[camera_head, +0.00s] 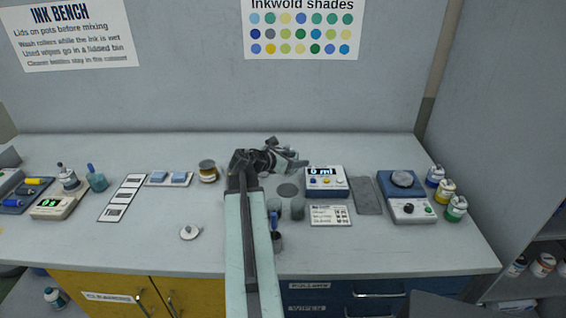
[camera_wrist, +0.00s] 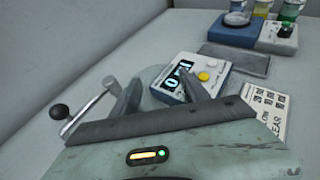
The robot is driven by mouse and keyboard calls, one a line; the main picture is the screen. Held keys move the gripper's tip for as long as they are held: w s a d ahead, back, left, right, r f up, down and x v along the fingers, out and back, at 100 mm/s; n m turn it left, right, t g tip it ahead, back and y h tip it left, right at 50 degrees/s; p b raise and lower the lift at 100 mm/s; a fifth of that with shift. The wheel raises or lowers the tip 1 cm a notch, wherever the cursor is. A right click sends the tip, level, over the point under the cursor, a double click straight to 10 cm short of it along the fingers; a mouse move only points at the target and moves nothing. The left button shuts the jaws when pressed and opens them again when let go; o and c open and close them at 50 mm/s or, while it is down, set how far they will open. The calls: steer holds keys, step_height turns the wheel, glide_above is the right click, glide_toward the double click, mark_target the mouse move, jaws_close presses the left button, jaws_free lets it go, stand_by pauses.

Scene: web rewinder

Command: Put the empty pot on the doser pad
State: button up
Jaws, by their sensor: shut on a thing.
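My gripper (camera_head: 294,161) is over the back middle of the bench, left of the doser. In the wrist view its two dark fingers (camera_wrist: 161,97) are spread around a pale, rounded thing (camera_wrist: 150,76), which looks like the empty pot; its lower part is hidden by the gripper. The doser (camera_head: 325,182) is a blue and white box reading 0 ml, also in the wrist view (camera_wrist: 178,80).
A printed card (camera_head: 331,215) lies before the doser. A black-knobbed metal lever (camera_wrist: 85,112) is close beside my left finger.

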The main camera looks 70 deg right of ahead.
mark_target(293, 187)
steer(key=f+b, duration=0.1)
steer(key=w+f+b, duration=0.1)
steer(key=f+b, duration=0.1)
steer(key=shift+r, duration=0.15)
step_height(293, 187, down, 6)
steer(key=b, duration=0.5)
steer(key=shift+r, duration=0.15)
steer(key=shift+a+f+b, duration=0.15)
steer(key=shift+f+b, duration=0.05)
steer(key=shift+b, duration=0.25)
steer(key=shift+f+b, duration=0.55)
steer(key=o, duration=1.4)
steer(key=shift+s, duration=0.1)
